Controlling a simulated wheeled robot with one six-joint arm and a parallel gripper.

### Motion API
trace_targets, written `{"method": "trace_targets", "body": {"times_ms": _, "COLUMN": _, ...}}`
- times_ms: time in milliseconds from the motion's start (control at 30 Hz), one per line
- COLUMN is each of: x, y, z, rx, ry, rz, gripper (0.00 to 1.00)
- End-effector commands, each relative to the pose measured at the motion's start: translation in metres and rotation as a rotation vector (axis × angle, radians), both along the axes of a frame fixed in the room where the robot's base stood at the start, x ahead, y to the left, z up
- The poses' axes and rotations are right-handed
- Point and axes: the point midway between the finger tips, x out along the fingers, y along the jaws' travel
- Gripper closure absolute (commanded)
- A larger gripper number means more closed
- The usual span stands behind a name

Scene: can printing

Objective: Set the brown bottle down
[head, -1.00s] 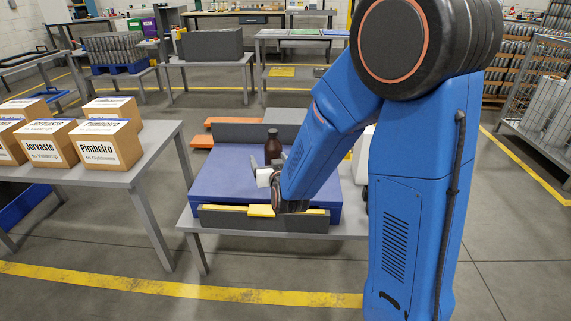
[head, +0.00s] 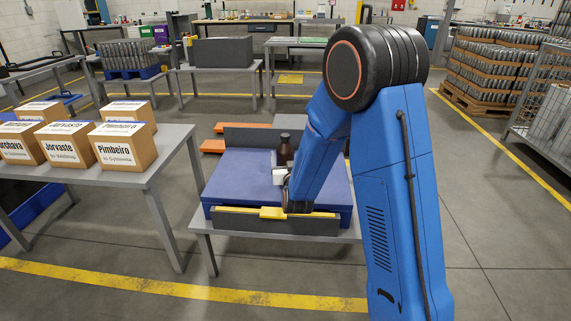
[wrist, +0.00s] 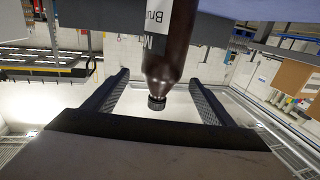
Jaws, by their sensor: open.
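The brown bottle (head: 286,151) stands upright at the back of a blue platform (head: 232,178) on a grey table. In the wrist view the bottle (wrist: 168,55) appears upside down, cap downward in the picture, with part of a white label showing. My gripper (wrist: 158,80) is open, with one dark finger on each side of the bottle's neck and shoulder. Gaps show between the bottle and both fingers. In the head view my blue arm reaches down in front of the platform, and the fingers are mostly hidden there.
A grey panel (head: 262,133) stands behind the bottle. A low dark bar (head: 240,223) with a yellow piece (head: 272,212) runs along the platform's front. Labelled cardboard boxes (head: 124,146) stand on a table at the left. The platform's left part is bare.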

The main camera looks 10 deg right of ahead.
Motion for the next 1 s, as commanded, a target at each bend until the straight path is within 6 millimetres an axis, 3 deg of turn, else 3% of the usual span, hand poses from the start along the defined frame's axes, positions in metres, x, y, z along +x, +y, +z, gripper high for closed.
{"method": "trace_targets", "body": {"times_ms": 133, "x": 0.022, "y": -0.003, "z": 0.000, "rx": 0.000, "ry": 0.000, "rz": -0.001, "gripper": 0.23}}
{"method": "trace_targets", "body": {"times_ms": 433, "x": 0.042, "y": -0.005, "z": -0.001, "rx": 0.000, "ry": -0.001, "rz": -0.001, "gripper": 0.23}}
{"method": "trace_targets", "body": {"times_ms": 700, "x": 0.076, "y": -0.007, "z": -0.004, "rx": 0.000, "ry": -0.001, "rz": 0.000, "gripper": 0.23}}
{"method": "trace_targets", "body": {"times_ms": 1000, "x": 0.087, "y": -0.008, "z": -0.004, "rx": 0.000, "ry": 0.000, "rz": 0.000, "gripper": 0.23}}
